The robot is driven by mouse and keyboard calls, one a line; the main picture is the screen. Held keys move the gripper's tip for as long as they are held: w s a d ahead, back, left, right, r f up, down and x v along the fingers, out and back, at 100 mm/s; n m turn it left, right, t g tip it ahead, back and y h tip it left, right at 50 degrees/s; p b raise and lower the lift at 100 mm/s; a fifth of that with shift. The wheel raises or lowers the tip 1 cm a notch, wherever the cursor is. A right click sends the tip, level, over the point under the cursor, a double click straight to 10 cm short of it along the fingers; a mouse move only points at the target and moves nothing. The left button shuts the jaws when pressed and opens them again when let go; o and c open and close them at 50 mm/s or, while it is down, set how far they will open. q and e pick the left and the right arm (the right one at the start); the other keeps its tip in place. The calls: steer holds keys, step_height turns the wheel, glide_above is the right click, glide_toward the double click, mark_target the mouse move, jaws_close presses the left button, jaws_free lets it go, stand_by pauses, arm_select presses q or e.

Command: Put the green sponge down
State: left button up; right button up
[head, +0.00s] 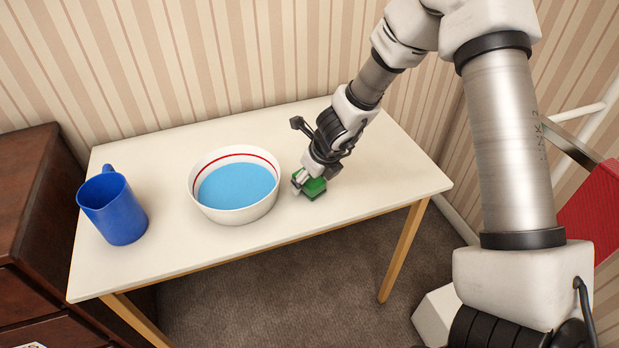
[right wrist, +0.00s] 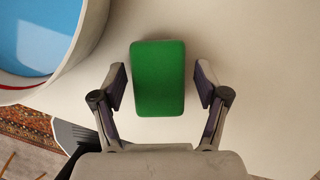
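My left gripper is not in view.
A white bowl (head: 235,215) with a red line and blue liquid-like contents stands close left of the sponge. A blue mug (head: 115,212) stands at the table's left end. The table's right part is clear. A dark wooden cabinet (head: 40,200) is at the left.

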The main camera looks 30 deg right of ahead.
steer(key=shift+r, duration=0.1)
steer(key=shift+r+p, duration=0.3)
steer(key=shift+p, duration=0.1)
steer(key=p+v, duration=0.6)
steer(key=v, duration=0.5)
steer(key=shift+s+r, duration=0.15)
steer(key=shift+r, duration=0.15)
